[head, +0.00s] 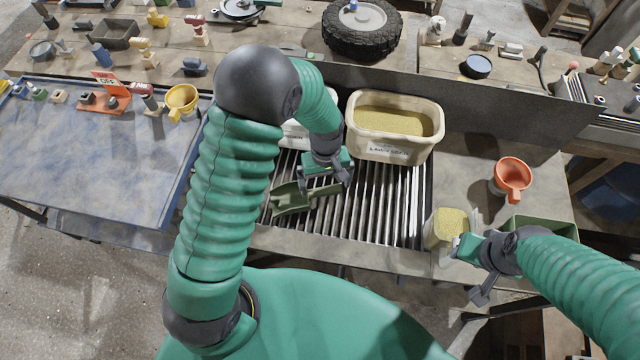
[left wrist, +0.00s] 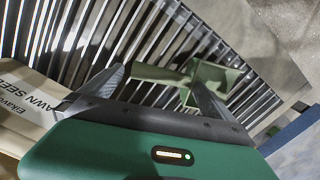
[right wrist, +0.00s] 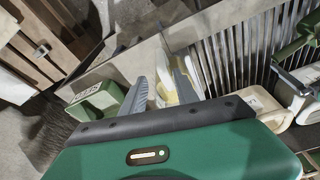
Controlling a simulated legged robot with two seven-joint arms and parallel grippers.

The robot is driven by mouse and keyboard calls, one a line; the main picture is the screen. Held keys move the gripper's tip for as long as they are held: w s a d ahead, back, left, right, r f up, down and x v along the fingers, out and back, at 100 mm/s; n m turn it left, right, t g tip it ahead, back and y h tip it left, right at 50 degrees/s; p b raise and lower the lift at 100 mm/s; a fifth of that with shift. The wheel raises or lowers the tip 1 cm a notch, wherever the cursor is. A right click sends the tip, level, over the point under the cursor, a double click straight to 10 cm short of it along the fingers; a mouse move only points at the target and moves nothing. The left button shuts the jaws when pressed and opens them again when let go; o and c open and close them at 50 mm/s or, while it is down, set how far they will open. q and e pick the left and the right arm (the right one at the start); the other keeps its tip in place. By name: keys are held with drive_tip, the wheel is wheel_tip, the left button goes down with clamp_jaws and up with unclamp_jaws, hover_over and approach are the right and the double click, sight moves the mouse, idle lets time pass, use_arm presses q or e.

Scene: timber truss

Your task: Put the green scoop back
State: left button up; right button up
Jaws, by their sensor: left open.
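The green scoop (head: 290,198) lies on the slatted grate, its handle pointing right toward my left gripper. My left gripper (head: 328,187) is open just above the handle. In the left wrist view the scoop (left wrist: 212,78) shows beyond the open fingers (left wrist: 157,78), its handle across the gap; I cannot tell whether they touch it. My right gripper (head: 460,235) is at a small clear container of yellow grain (head: 447,224) at the grate's right end. In the right wrist view its fingers (right wrist: 160,72) are partly closed with the container (right wrist: 162,92) between them.
A cream tub of yellow seed (head: 395,122) stands behind the grate (head: 385,205). A white bag or tub (head: 296,133) is partly hidden by my left arm. An orange cup (head: 513,176) and a green box (head: 543,229) are at right. A low dark panel (head: 480,105) runs behind.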

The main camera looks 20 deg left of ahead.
use_arm(q)
drive_tip(key=r, duration=0.7)
drive_tip(key=shift+w+d+r, duration=0.1)
drive_tip(key=shift+w+d, duration=0.05)
drive_tip(key=shift+w, duration=0.05)
wheel_tip(320, 180, up, 3)
drive_tip(key=a, duration=0.3)
drive_tip(key=r+m+t, duration=0.1)
drive_tip(key=m+t, duration=0.1)
drive_tip(key=m, duration=0.2)
hover_over(308, 197)
drive_tip(key=shift+s+a+r+m+t, duration=0.15)
drive_tip(key=shift+s+m+t, duration=0.15)
drive_tip(key=shift+s+m, duration=0.8)
drive_tip(key=shift+s+r+m+t, duration=0.1)
drive_tip(key=shift+s+m+t, duration=0.3)
drive_tip(key=shift+s, duration=1.2)
use_arm(e)
drive_tip(key=shift+s+a+f, duration=0.1)
drive_tip(key=shift+a, duration=0.05)
